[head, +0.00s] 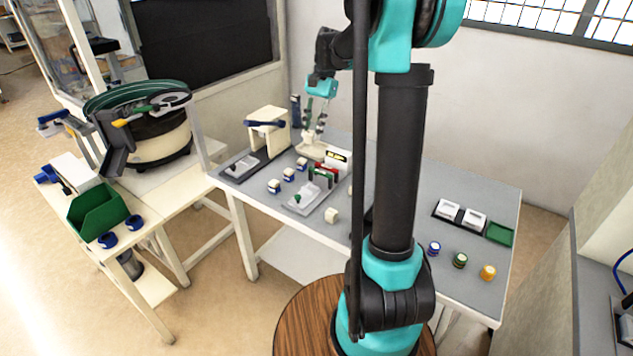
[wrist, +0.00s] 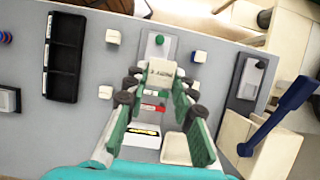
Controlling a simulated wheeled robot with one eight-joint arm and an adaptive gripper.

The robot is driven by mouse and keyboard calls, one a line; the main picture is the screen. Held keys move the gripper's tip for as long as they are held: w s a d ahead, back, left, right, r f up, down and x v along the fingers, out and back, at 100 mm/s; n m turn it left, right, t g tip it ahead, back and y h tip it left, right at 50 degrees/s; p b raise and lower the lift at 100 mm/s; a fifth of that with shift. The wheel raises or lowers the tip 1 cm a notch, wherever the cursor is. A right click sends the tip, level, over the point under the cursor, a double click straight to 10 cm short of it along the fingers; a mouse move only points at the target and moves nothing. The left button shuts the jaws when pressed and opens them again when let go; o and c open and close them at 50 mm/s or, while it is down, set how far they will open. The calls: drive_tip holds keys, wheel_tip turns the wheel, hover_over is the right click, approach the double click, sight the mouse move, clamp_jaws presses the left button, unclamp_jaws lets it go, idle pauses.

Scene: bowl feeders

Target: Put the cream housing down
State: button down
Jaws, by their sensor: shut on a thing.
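The cream housing (wrist: 162,73), a small block with dark lettering, is between my fingertips in the wrist view. My gripper (wrist: 160,82) has green fingers with dark joints and is shut on it. In the head view my gripper (head: 314,125) points down over the back of the grey table (head: 440,185); the housing is hard to tell there from the cream things behind it. In the wrist view the housing overlaps the edge of a pale fixture (wrist: 150,48) with a green knob. I cannot tell whether it touches anything below.
A red part (wrist: 153,107), a labelled white box (wrist: 143,140) and a cream bin (wrist: 176,148) lie below my fingers. Loose cream blocks (wrist: 105,92) stand around. A black tray (wrist: 66,58) is left, a dark fixture (wrist: 249,78) right. Clear table lies between the black tray and the blocks.

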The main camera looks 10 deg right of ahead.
wheel_tip(320, 180, down, 19)
drive_tip(key=shift+r, duration=0.1)
idle(0.4)
drive_tip(key=c, duration=1.3)
unclamp_jaws()
drive_tip(key=shift+o, duration=0.2)
drive_tip(key=v, duration=1.2)
drive_tip(key=s+f+n+t+h, duration=0.1)
drive_tip(key=s+f+n+t, duration=0.1)
drive_tip(key=s, duration=0.6)
drive_tip(key=s+f+n+t+h, duration=0.1)
drive_tip(key=s+f+n+t, duration=0.2)
drive_tip(key=s, duration=0.6)
drive_tip(key=s+f+n+t+h, duration=0.1)
drive_tip(key=s+f+n+t, duration=0.1)
drive_tip(key=s, duration=0.7)
drive_tip(key=shift+s+d+f+n, duration=0.1)
drive_tip(key=shift+d+f+n, duration=0.1)
drive_tip(key=shift+f+n, duration=0.25)
drive_tip(key=shift+s+d+f+n, duration=0.1)
drive_tip(key=shift+d+f+n, duration=0.05)
drive_tip(key=shift+f+n, duration=0.35)
drive_tip(key=shift+r, duration=0.15)
